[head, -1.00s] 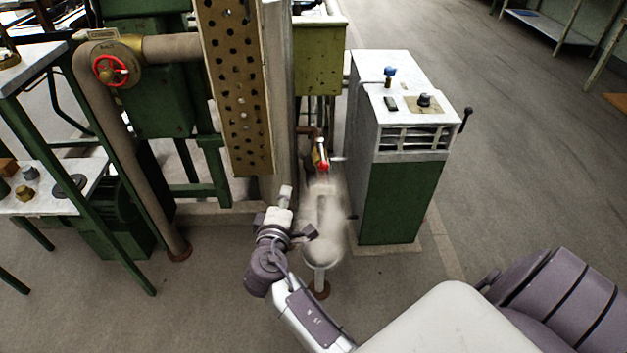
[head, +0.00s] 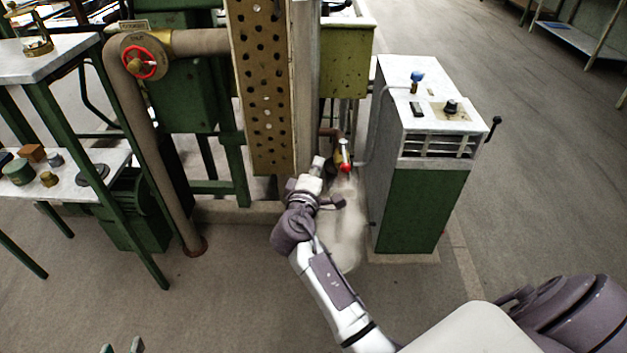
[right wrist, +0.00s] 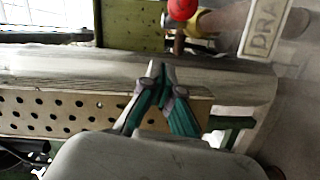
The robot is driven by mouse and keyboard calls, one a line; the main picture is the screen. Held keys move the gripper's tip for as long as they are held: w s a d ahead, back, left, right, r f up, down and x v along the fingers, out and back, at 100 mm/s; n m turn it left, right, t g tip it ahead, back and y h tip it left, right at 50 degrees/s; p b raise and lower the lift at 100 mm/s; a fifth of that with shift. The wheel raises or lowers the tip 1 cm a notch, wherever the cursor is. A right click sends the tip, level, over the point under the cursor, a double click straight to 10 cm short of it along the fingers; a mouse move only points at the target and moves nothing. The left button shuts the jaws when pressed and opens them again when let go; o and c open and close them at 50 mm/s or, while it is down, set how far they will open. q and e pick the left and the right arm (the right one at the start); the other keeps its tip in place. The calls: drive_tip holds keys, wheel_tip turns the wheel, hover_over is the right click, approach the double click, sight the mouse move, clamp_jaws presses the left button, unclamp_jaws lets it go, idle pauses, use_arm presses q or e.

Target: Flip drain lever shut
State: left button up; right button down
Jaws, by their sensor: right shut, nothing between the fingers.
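The red knob (right wrist: 182,8) is cut by the top edge in the right wrist view, beside a plate reading "DRA" (right wrist: 265,28). My right gripper (right wrist: 158,72) is shut and empty, apart from the knob in that view. In the head view its arm reaches to just left of the lever, and its fingers are hard to make out. My left gripper (head: 121,346) shows only its two parted fingertips at the bottom edge.
A whitish plume (head: 347,225) hangs below the valve. The perforated panel (head: 262,90) stands left of my right arm, and the green cabinet (head: 425,210) stands right. A pipe with a red handwheel (head: 139,62) is at left. The floor in front is clear.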

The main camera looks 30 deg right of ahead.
sight(344, 155)
use_arm(q)
drive_tip(key=shift+w+d+r+t, duration=0.15)
drive_tip(key=shift+w+r+t, duration=0.2)
drive_tip(key=shift+r, duration=0.2)
drive_tip(key=shift+w+d+r+t, duration=0.15)
drive_tip(key=shift+w+r+t, duration=0.2)
drive_tip(key=shift+r, duration=0.15)
use_arm(e)
drive_tip(key=shift+s+d+f, duration=0.1)
drive_tip(key=shift+d+f, duration=0.15)
drive_tip(key=shift+d, duration=1)
drive_tip(key=shift+d+f, duration=0.2)
drive_tip(key=shift+d, duration=1)
